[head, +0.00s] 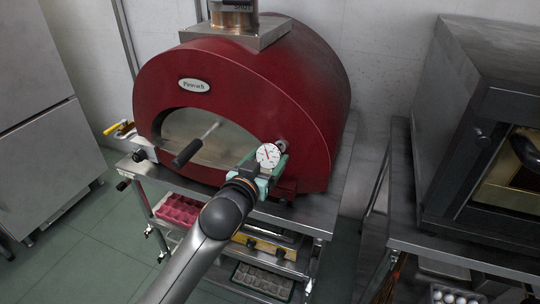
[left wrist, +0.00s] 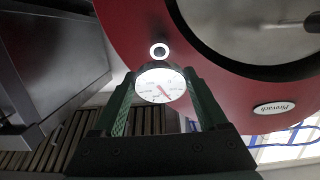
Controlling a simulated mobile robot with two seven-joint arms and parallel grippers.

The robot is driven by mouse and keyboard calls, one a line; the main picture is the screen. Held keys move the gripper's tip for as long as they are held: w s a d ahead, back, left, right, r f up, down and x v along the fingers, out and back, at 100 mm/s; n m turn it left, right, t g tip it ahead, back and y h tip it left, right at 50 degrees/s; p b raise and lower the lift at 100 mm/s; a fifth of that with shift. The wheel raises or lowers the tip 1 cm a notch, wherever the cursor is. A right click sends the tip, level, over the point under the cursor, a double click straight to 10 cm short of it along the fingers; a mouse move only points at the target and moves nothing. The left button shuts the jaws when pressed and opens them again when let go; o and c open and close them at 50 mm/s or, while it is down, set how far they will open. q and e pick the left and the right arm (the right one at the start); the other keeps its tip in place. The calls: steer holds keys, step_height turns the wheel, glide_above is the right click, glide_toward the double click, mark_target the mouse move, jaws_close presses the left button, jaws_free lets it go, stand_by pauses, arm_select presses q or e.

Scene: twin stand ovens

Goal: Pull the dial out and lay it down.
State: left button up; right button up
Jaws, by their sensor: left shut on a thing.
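The dial (head: 267,155), a round white gauge with a red needle, is in front of the red oven's (head: 320,110) face, right of the oven mouth. My left gripper (head: 265,166) is shut on it, with green fingers on both sides of its rim. In the left wrist view the dial (left wrist: 160,86) sits between the fingertips (left wrist: 160,76), its face toward the camera. A round ring-edged socket (left wrist: 159,51) in the oven face shows beside the dial, with a dark centre. The back of the dial is hidden. My right gripper is not in view.
The oven stands on a steel stand (head: 338,200) with a narrow ledge in front. A black-handled lever (head: 187,152) juts from the mouth. A pink tray (head: 180,210) and a muffin-type tray (head: 262,281) are lower. A dark oven (head: 480,110) stands right.

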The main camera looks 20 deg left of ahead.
arm_select(q)
steer(key=s+r, duration=0.1)
steer(key=s, duration=0.5)
steer(key=shift+s+r, duration=0.25)
steer(key=shift+s, duration=0.05)
steer(key=shift+a, duration=0.1)
stand_by(0.3)
steer(key=s+f, duration=0.4)
steer(key=s, duration=0.4)
steer(key=shift+a+f+y, duration=0.15)
steer(key=shift+a+y, duration=0.15)
steer(key=shift+a, duration=0.15)
steer(key=d+r+m+g+h, duration=0.1)
steer(key=d+m+g+h, duration=0.7)
steer(key=d+m+h, duration=0.4)
steer(key=d+h, duration=0.2)
steer(key=d, duration=0.3)
steer(key=shift+d+r+g, duration=0.25)
steer(key=shift+r+g, duration=0.1)
steer(key=shift+g, duration=0.05)
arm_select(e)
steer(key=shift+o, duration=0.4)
